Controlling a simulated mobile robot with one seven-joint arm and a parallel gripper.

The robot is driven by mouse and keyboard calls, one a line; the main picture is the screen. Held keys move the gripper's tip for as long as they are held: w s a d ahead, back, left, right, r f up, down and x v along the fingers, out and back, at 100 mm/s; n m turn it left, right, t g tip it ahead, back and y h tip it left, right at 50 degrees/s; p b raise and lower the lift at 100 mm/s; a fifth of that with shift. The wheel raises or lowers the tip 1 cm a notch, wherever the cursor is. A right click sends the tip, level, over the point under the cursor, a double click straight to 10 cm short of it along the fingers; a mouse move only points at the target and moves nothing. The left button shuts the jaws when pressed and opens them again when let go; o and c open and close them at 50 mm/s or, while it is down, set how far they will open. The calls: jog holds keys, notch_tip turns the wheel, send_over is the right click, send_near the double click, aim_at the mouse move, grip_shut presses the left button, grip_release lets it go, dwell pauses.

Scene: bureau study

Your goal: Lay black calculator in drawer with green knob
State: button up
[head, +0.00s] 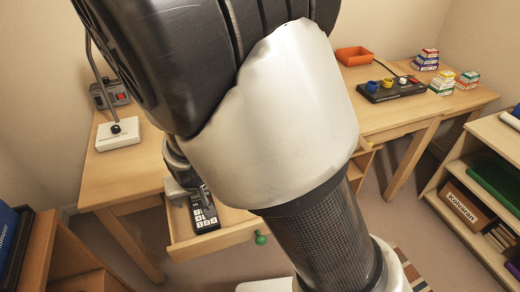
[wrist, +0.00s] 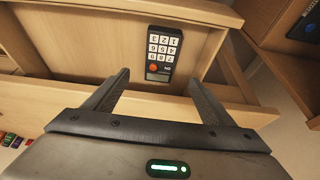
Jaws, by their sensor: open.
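The black calculator (head: 204,213) has white keys and lies in the pulled-out wooden drawer (head: 226,236) with the green knob (head: 260,238). In the wrist view the calculator (wrist: 163,54) lies flat on the drawer floor (wrist: 112,42), with its orange-red button showing. My gripper (wrist: 160,78) is open, its two dark fingers apart on either side of the calculator's near end, and nothing is held. In the head view my gripper (head: 187,190) is just above the drawer, partly hidden by my arm. I cannot tell the exact height of the fingers above the calculator.
A lamp with a white base (head: 118,134) and a grey device (head: 110,94) stand on the desk at left. At right are an orange tray (head: 354,55), a black control box (head: 391,89) and stacked small boxes (head: 427,59). An open shelf (head: 485,195) stands at far right.

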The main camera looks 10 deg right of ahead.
jog(key=s+d+r+m+y, duration=0.1)
jog(key=s+d+r+m, duration=0.15)
jog(key=d+r, duration=1.3)
jog(key=s+d+r+t+h, duration=0.1)
jog(key=s+d+r+h, duration=0.1)
jog(key=s+d+r, duration=0.6)
jog(key=s, duration=0.3)
jog(key=shift+d+r, duration=0.15)
jog(key=shift+r, duration=0.15)
